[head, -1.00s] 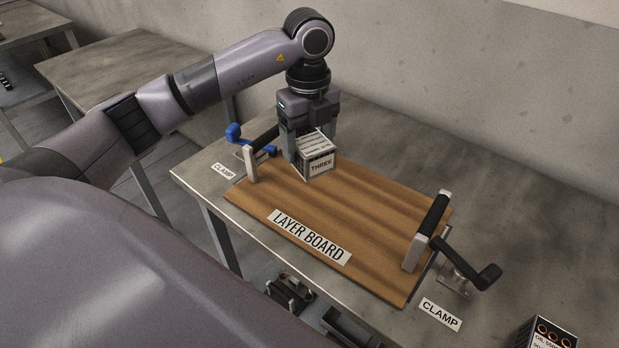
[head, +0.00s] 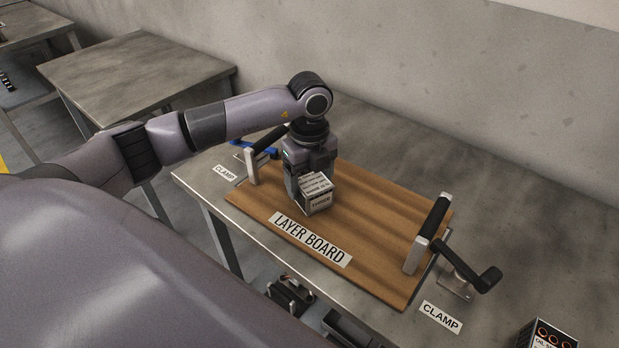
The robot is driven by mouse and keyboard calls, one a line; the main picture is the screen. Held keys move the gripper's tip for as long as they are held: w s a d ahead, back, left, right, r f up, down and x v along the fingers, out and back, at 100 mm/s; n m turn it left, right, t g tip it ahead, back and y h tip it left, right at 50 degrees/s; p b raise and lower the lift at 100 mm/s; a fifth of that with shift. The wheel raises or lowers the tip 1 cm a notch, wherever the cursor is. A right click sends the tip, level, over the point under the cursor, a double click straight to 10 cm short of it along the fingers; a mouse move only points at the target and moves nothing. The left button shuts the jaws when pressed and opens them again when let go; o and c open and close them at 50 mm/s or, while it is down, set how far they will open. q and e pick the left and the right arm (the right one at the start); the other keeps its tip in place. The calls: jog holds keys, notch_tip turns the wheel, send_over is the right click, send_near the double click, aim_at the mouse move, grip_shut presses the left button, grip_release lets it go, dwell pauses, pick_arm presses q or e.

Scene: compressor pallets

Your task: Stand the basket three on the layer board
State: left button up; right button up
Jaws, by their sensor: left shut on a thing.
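The basket three (head: 318,203) is a small box-shaped basket with white label strips on top and a label on its front face. My left gripper (head: 308,186) points down and is shut on it, partly hiding its back. The basket is low over the left part of the layer board (head: 370,225), a brown wooden board with a white name label. I cannot tell whether its underside touches the board. My right gripper is not in the head view.
A clamp with a black bar and crank (head: 433,228) stands at the board's right end. Another clamp with a blue handle (head: 262,150) stands at the left end, partly behind my arm. A dark box (head: 545,337) is at the bottom right. The board's middle is clear.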

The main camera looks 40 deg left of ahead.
aim_at(310, 179)
pick_arm(q)
jog(key=shift+f, duration=0.15)
jog(key=o, duration=1.6)
jog(key=shift+c, duration=0.2)
jog(key=shift+r, duration=0.2)
notch_tip(310, 179, up, 12)
